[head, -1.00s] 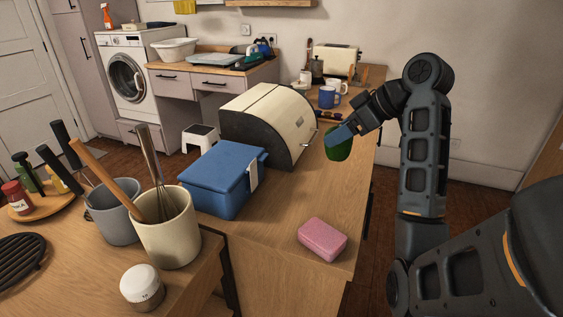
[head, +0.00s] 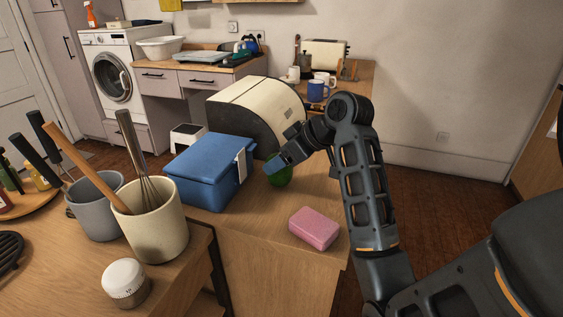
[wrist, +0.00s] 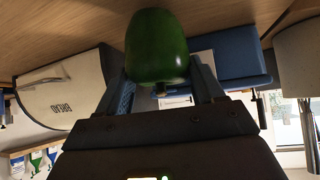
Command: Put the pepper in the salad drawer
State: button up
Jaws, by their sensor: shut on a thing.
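The green pepper (head: 281,177) is held in my gripper (head: 272,166), above the counter between the blue box and the pink block. In the wrist view the pepper (wrist: 157,48) sits between the two fingers, which are shut on it. My gripper's fingers partly hide the pepper in the head view. I cannot make out a salad drawer in these frames.
A blue lidded box (head: 206,172) stands left of my gripper, with a cream bread bin (head: 256,108) behind it. A pink block (head: 314,228) lies on the counter in front. Utensil pots (head: 156,225) stand at left. Mugs (head: 317,91) stand farther back.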

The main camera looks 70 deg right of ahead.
jog(key=shift+f, duration=0.55)
jog(key=shift+f, duration=0.15)
jog(key=o, duration=1.1)
jog(key=shift+o, duration=0.2)
